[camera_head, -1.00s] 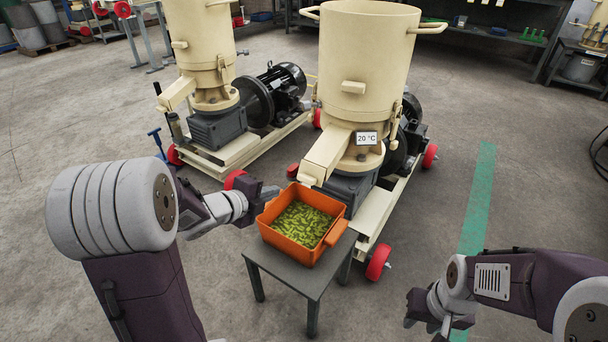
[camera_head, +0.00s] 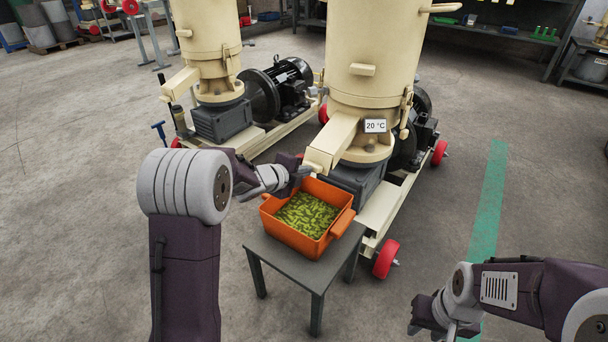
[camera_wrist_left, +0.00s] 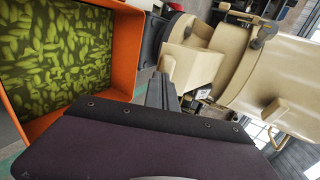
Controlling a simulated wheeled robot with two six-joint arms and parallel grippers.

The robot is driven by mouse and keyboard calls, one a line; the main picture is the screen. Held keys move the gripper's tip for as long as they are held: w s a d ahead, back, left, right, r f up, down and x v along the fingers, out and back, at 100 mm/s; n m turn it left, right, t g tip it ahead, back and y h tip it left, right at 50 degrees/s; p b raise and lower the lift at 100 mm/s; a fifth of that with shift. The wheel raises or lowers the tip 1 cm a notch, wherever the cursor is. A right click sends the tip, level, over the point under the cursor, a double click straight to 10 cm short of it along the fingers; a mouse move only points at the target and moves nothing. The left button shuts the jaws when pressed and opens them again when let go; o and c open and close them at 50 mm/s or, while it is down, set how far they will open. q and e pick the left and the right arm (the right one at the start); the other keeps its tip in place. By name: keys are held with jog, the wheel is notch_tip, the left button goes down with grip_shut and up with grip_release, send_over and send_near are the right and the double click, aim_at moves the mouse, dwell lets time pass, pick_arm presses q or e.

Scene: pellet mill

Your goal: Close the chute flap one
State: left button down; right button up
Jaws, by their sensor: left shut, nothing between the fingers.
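The nearer cream pellet mill has a sloping chute (camera_head: 334,140) with a cream flap (camera_head: 317,161) at its lower end, above an orange crate (camera_head: 341,224) of green pellets. I cannot tell how far the flap stands open. My left gripper (camera_head: 306,170) is shut and empty, with its tips close beside the flap's left side; contact is unclear. In the left wrist view the shut fingers (camera_wrist_left: 161,92) point at the cream chute end (camera_wrist_left: 190,64). My right gripper (camera_head: 424,316) is low at the right, away from the mill; its jaw opening is unclear.
The crate stands on a dark small table (camera_head: 285,262) below the chute. A second cream mill (camera_head: 210,55) with a motor stands at the left behind. Red wheels (camera_head: 386,258) stick out from the near mill's frame. The floor at the right is clear, with a green stripe (camera_head: 489,200).

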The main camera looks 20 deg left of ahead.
pick_arm(q)
jog(key=shift+f, duration=0.25)
dwell(0.4)
jog(key=shift+w+d+f+b, duration=0.15)
jog(key=shift+w+f+b, duration=0.25)
jog(key=shift+f, duration=0.2)
jog(key=shift+w+d+f+b, duration=0.1)
jog(key=shift+w+f+b, duration=0.15)
jog(key=shift+f+b, duration=0.25)
jog(key=shift+s+f, duration=0.1)
